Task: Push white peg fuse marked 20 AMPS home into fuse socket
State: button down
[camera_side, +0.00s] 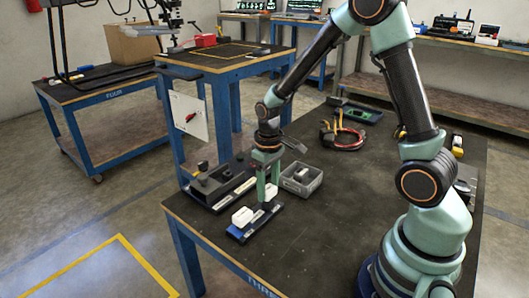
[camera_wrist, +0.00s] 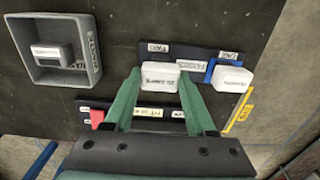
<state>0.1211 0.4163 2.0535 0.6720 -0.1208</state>
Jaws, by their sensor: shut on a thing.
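A white peg fuse with dark print (camera_wrist: 160,75) is between the green fingers of my gripper (camera_wrist: 160,82), which are shut on it. In the side view, my gripper (camera_side: 267,200) points straight down, with the white fuse (camera_side: 268,206) at its tips over the right part of the fuse board (camera_side: 249,229). The board also shows in the wrist view (camera_wrist: 178,50). The fuse and fingers hide the socket under them, and I cannot tell how deep the fuse sits. A second white fuse (camera_wrist: 232,77) stands on the board's blue part; it also shows in the side view (camera_side: 242,217).
A grey bin (camera_side: 301,180) stands behind and right of the board, with a white and dark fuse (camera_wrist: 47,53) inside. A black fixture (camera_side: 219,184) with a red part (camera_wrist: 97,119) lies left of the board. Red-handled cables (camera_side: 345,138) lie farther back. The table's middle is clear.

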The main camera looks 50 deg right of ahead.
aim_at(268, 188)
jog(key=shift+r, duration=2.4)
jog(key=shift+w, duration=0.1)
jog(key=w+d+r, duration=0.1)
jog(key=w+r, duration=0.2)
jog(key=w, duration=1.3)
jog(key=shift+w+d, duration=0.4)
jog(key=shift+r, duration=0.1)
jog(key=shift+f, duration=2.9)
jog(key=shift+f, duration=1.65)
